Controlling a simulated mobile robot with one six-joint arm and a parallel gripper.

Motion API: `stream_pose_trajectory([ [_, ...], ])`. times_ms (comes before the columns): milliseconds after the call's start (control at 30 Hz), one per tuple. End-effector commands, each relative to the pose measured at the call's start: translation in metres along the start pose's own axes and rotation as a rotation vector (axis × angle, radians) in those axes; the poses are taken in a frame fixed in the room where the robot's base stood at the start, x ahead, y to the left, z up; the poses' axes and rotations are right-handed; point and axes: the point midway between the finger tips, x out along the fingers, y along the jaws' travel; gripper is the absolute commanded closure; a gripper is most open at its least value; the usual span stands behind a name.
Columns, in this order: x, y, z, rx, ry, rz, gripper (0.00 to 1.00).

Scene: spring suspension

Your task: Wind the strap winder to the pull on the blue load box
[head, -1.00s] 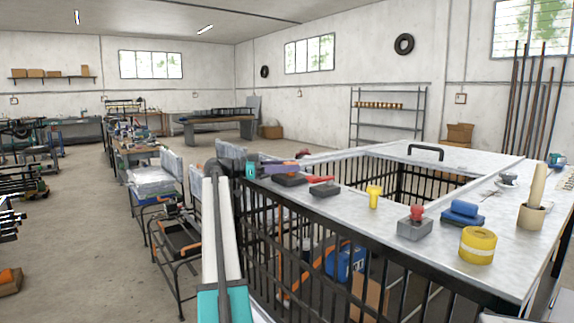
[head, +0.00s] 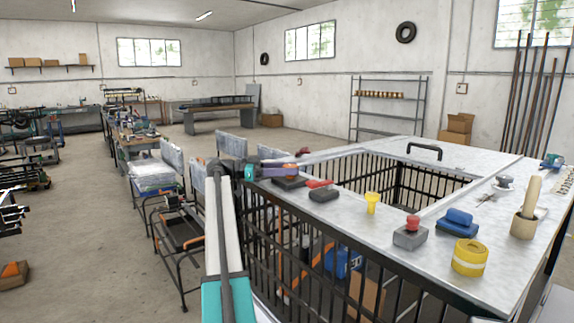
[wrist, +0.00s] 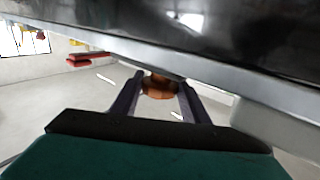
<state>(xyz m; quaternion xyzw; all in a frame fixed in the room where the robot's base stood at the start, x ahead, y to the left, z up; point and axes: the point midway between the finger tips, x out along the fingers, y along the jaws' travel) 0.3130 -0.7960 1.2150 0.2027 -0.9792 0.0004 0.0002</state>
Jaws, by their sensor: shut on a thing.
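My gripper (head: 284,171) is at the far left of the bench top in the head view, at a dark block (head: 289,184) with an orange part on it. In the wrist view my two dark fingers (wrist: 157,100) are shut on an orange-brown round knob (wrist: 159,88), which I take to be the strap winder's. The fingers partly hide the knob, and no scale or marking on it is readable. A blue box with white marks (head: 343,262), likely the load box, is low inside the barred cage, partly behind the bars. No strap is clearly visible.
The metal bench top (head: 385,238) holds a red-handled dark block (head: 322,192), a yellow cup (head: 371,203), a grey box with a red button (head: 411,232) and a yellow roll (head: 469,258). Black cage bars run below. Chairs and open floor (head: 110,245) are to the left.

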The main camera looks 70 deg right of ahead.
Motion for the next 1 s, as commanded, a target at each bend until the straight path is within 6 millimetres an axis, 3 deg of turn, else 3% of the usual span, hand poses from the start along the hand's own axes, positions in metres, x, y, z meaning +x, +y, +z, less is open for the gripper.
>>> stream_pose_trajectory([
  [1000, 0.0008, -0.0012, -0.0039, -0.002, -0.002, 0.105, 0.81],
])
